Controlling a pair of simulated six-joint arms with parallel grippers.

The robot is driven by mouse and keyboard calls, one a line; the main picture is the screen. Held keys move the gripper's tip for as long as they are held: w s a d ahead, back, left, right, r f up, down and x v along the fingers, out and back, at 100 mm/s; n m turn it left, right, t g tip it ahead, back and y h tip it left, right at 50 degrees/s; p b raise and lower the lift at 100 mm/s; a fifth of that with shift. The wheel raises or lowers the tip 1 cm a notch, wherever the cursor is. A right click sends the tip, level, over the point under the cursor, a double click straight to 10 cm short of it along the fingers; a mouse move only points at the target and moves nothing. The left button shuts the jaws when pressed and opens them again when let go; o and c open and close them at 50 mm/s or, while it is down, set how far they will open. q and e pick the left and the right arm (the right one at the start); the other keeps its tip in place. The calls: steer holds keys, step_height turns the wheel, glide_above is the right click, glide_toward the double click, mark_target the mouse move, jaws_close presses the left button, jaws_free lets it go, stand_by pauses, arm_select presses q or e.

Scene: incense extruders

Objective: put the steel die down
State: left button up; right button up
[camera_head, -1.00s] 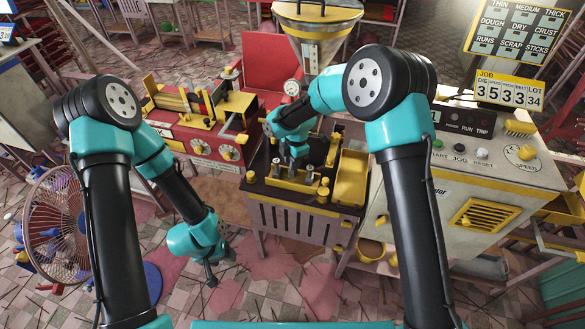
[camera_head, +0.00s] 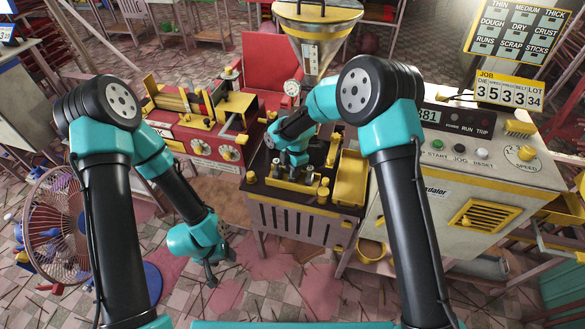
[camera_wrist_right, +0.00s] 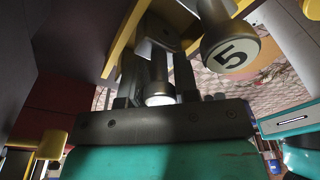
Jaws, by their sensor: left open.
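In the head view, my right gripper (camera_head: 296,174) points down at the yellow die rack (camera_head: 290,186) on the dark-topped cart. In the right wrist view, a steel die (camera_wrist_right: 159,94) with a bright round end sits between the fingers of this gripper (camera_wrist_right: 157,88), which look closed on it. Whether it rests in the rack is hidden. A second steel die marked 5 (camera_wrist_right: 231,53) stands just beside it. My left gripper (camera_head: 211,276) hangs open and empty above the floor at lower left.
A yellow tray (camera_head: 351,178) lies right of the rack. A red machine with dials (camera_head: 200,148) stands to the left, and a beige control cabinet (camera_head: 465,185) to the right. The hopper (camera_head: 318,22) rises behind. A fan (camera_head: 55,225) stands at far left.

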steer(key=o, duration=0.4)
steer(key=shift+o, duration=0.2)
step_height(320, 180, up, 12)
steer(key=d, duration=0.1)
steer(key=shift+w+r, duration=0.15)
steer(key=shift+w, duration=0.2)
steer(key=shift+d, duration=0.1)
stand_by(0.3)
